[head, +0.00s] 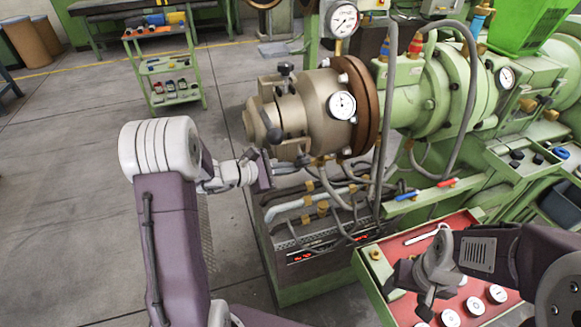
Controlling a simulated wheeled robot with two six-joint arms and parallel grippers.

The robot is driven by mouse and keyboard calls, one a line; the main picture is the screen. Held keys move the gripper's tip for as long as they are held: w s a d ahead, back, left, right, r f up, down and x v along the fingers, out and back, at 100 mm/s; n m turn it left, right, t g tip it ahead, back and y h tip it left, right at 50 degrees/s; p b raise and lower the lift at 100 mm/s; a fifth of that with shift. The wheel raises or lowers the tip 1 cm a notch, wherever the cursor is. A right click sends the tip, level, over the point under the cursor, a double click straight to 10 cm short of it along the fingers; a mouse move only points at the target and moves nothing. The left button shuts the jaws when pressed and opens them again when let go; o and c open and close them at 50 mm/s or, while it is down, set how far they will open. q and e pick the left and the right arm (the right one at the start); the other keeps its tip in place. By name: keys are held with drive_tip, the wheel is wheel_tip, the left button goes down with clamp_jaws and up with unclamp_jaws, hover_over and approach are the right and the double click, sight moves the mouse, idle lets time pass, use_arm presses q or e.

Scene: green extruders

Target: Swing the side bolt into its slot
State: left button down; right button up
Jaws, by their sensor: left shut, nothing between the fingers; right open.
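The bronze extruder head (312,110) points left at the end of the green extruder barrel. A dark-tipped bolt (269,126) sits on its left, near side; I take it for the side bolt. I cannot tell whether it lies in its slot. Another dark-knobbed bolt (285,71) stands on top of the head. My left gripper (265,168) is shut and empty, just below the head and the side bolt, close to its underside; contact is unclear. My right gripper (424,301) is open and empty over the red panel, far from the head.
Hoses and pipes hang below the head over a control box (305,252). The red panel (463,228) holds a wrench (426,234) and round white pieces. A green cart (171,72) stands behind; the floor at left is clear.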

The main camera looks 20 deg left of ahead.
use_arm(q)
drive_tip(key=shift+s+d+r+n+g+h+p, duration=0.2)
drive_tip(key=shift+s+r+n+g+p, duration=0.25)
drive_tip(key=shift+p, duration=0.8)
drive_tip(key=shift+s+d+r+n+g+h+p, duration=0.2)
drive_tip(key=shift+r+n+p, duration=0.5)
drive_tip(key=shift+p, duration=0.5)
drive_tip(key=shift+s+d+r+n+g+h+p, duration=0.1)
drive_tip(key=shift+s+d+r+n+g+p, duration=0.2)
drive_tip(key=shift+r+p, duration=0.7)
drive_tip(key=shift+p, duration=0.5)
drive_tip(key=shift+s+r, duration=0.1)
drive_tip(key=b, duration=0.3)
approach(300, 163)
wheel_tip(300, 163, down, 3)
drive_tip(key=a, duration=0.2)
drive_tip(key=shift+s, duration=0.4)
